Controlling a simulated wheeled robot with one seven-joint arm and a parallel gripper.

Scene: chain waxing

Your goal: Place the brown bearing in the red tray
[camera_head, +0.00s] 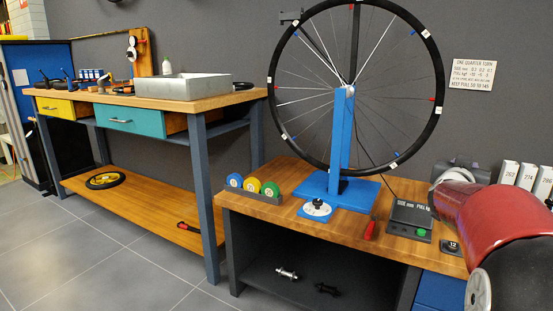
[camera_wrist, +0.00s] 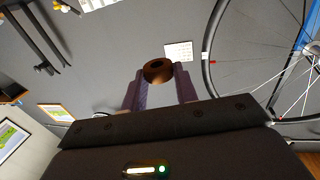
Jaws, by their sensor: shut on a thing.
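The brown bearing (camera_wrist: 157,71) is a short ring with a dark hole. In the wrist view it sits between the two fingertips of my gripper (camera_wrist: 158,85), which is shut on it and holds it up against the grey wall. My gripper is not visible in the head view; only part of my red and black arm shows at the right edge. I see no red tray clearly in either view. A small red item (camera_head: 187,226) lies on the left bench's lower shelf, too small to identify.
A wheel (camera_head: 436,98) stands in a blue stand (camera_head: 341,140) on the right bench (camera_head: 270,205). Coloured rolls (camera_head: 252,185), a red-handled tool (camera_head: 371,228) and a tension gauge box (camera_head: 410,220) share that bench. A metal basin (camera_head: 182,88) sits on the left bench. Floor in front is clear.

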